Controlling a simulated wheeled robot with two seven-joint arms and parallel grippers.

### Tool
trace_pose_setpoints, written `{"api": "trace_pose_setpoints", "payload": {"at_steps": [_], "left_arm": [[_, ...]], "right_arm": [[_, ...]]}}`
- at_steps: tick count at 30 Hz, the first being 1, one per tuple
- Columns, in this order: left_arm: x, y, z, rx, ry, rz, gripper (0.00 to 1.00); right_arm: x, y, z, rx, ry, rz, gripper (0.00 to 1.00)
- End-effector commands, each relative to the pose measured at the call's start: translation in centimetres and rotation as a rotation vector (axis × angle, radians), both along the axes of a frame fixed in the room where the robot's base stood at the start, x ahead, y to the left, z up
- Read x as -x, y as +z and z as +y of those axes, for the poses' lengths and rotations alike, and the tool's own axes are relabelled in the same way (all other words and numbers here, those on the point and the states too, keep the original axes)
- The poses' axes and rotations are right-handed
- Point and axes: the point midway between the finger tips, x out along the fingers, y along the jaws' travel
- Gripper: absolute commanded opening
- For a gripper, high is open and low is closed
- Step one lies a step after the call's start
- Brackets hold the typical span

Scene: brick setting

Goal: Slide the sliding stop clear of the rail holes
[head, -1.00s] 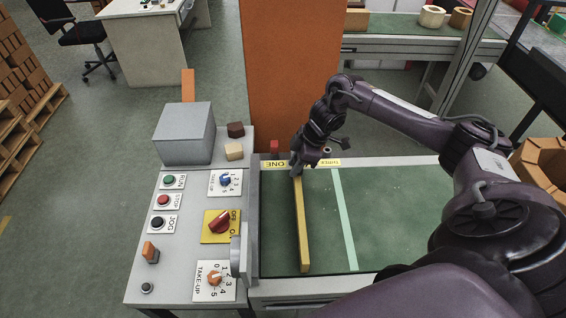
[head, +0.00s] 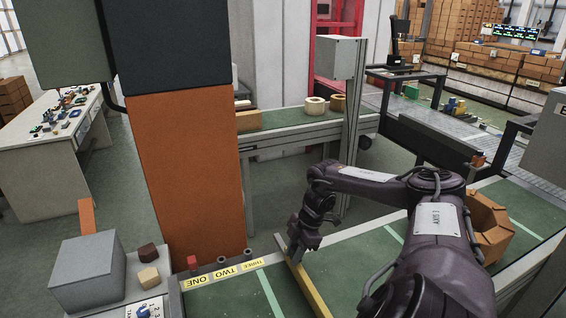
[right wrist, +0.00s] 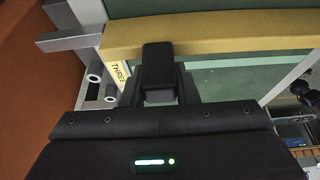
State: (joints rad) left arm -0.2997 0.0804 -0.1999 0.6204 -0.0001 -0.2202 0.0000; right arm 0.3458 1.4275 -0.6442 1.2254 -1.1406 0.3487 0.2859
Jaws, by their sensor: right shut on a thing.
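The sliding stop is a yellow bar (head: 312,292) lying across the green belt, right of the THREE label. My right gripper (head: 296,250) is shut on its far end. In the right wrist view the yellow bar (right wrist: 230,34) runs across the top, with a dark finger (right wrist: 158,75) against it. Rail holes (head: 222,262) sit along the belt's far edge beside the ONE, TWO and THREE labels (head: 242,269). The bar stands apart from the THREE label and its hole (head: 248,254). A red peg (head: 192,263) stands by ONE. My left gripper is out of view.
A grey box (head: 88,275) and two small blocks (head: 148,265) are on the console at left. An orange column (head: 190,160) rises behind the rail. The belt between bar and cartons looks clear.

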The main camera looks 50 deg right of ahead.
Motion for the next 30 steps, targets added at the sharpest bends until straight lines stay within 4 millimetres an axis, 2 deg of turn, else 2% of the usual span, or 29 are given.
{"api": "trace_pose_setpoints", "payload": {"at_steps": [10,11,16,25,30], "left_arm": [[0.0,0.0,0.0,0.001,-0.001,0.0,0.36],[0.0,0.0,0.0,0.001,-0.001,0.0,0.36],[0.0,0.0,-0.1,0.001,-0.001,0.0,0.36],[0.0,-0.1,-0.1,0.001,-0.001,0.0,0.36],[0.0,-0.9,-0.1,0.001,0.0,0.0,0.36]], "right_arm": [[0.0,0.2,-0.2,0.0,-0.002,-0.004,0.0],[0.0,0.2,-0.2,0.0,-0.002,-0.004,0.28],[0.0,0.1,-0.2,0.0,-0.002,-0.003,0.49],[0.1,0.2,-0.2,0.001,-0.001,-0.002,0.49],[0.5,2.0,-1.0,0.004,0.0,-0.001,0.49]]}}
